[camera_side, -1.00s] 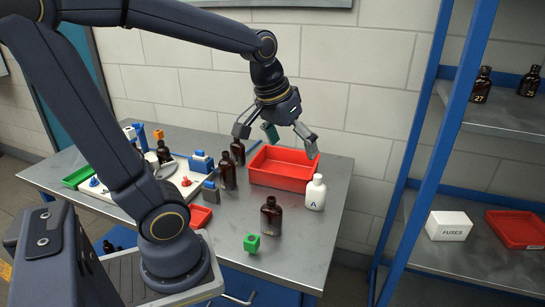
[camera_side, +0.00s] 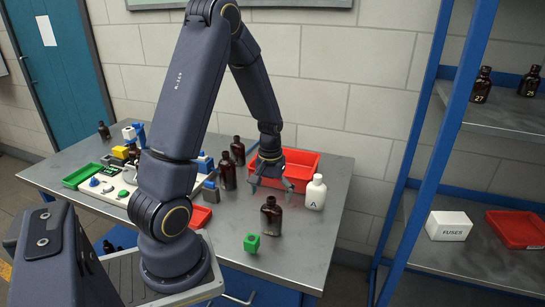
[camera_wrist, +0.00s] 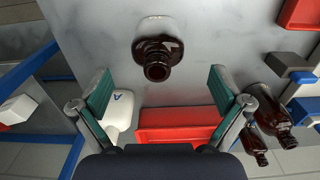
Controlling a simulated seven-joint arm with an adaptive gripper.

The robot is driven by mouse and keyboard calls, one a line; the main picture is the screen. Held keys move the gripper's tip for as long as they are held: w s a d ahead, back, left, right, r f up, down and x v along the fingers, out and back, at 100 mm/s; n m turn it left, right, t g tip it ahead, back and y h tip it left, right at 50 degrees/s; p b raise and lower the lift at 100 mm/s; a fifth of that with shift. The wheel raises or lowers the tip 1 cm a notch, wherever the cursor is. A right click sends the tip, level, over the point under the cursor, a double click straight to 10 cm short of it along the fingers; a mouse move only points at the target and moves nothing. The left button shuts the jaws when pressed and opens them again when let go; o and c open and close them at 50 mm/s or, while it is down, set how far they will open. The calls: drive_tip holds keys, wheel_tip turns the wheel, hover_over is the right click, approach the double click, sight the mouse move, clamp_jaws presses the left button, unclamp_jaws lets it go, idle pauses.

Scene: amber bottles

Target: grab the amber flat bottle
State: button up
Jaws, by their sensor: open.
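The amber flat bottle (camera_side: 271,217) stands upright on the metal table, in front of the red tray (camera_side: 297,180) and left of the white bottle (camera_side: 315,193). In the wrist view, the amber flat bottle (camera_wrist: 158,60) is seen from above, neck toward the camera, with an oval shoulder. My gripper (camera_side: 270,184) is low near the tray's front edge, behind the bottle. In the wrist view its teal-padded fingers are spread wide (camera_wrist: 160,88), empty, and the bottle lies ahead of the space between them, apart from both.
The white bottle marked A (camera_wrist: 118,112) is close by one finger in the wrist view. Two amber bottles (camera_side: 228,170) (camera_side: 238,151) stand left of the gripper. The table's right front is clear.

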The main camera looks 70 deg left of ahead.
sight(271, 210)
drive_tip(key=shift+d+f, duration=0.15)
drive_tip(key=shift+f, duration=3.05)
drive_tip(key=c, duration=1.3)
drive_tip(key=shift+r, duration=0.1)
drive_tip(key=shift+c, duration=0.2)
